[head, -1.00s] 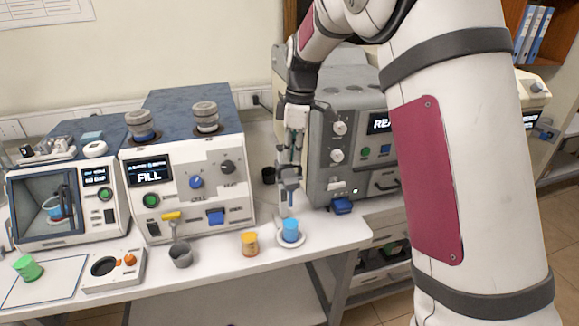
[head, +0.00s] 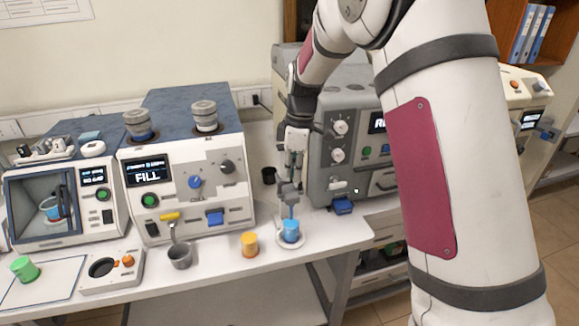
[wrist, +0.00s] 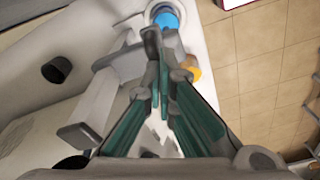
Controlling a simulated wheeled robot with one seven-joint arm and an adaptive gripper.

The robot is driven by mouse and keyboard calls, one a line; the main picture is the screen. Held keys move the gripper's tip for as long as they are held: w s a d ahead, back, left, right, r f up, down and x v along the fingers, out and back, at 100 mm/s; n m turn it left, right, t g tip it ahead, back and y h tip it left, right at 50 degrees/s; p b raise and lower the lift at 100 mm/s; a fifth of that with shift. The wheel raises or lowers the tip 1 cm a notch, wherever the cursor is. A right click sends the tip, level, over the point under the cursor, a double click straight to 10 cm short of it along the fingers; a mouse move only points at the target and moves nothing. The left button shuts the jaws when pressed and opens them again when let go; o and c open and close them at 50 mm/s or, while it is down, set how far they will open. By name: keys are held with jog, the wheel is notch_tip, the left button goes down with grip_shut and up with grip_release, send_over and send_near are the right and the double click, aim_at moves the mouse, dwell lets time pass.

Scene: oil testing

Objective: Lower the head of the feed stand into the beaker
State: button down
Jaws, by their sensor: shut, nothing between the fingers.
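The blue beaker (head: 291,233) stands upright on a round white base at the bench's front edge; it also shows at the top of the wrist view (wrist: 166,18). The feed stand's grey head (head: 288,192) is above it, with a thin stem pointing down to the beaker's mouth. I cannot tell how deep the tip sits inside. My gripper (head: 294,178) points down just above the head. In the wrist view its fingers (wrist: 158,72) are together and empty, close against the grey head (wrist: 152,40). Whether they touch it is unclear.
An orange cup (head: 249,244) stands just left of the beaker, and a grey cup (head: 180,256) further left. The FILL machine (head: 190,170) stands behind them. A grey machine (head: 345,150) is right behind my arm. A green cup (head: 24,268) is far left.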

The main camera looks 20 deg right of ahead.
notch_tip(320, 180, down, 7)
jog(key=shift+r+b, duration=0.2)
jog(key=shift+b, duration=0.4)
jog(key=d, duration=0.1)
jog(key=s+d+r+p, duration=0.1)
jog(key=shift+s+d+r, duration=0.1)
jog(key=shift+d, duration=0.25)
send_near(292, 191)
notch_tip(292, 191, up, 2)
jog(key=s+d, duration=0.1)
jog(key=d, duration=0.2)
jog(key=shift+s+r, duration=0.15)
jog(key=shift+r, duration=0.35)
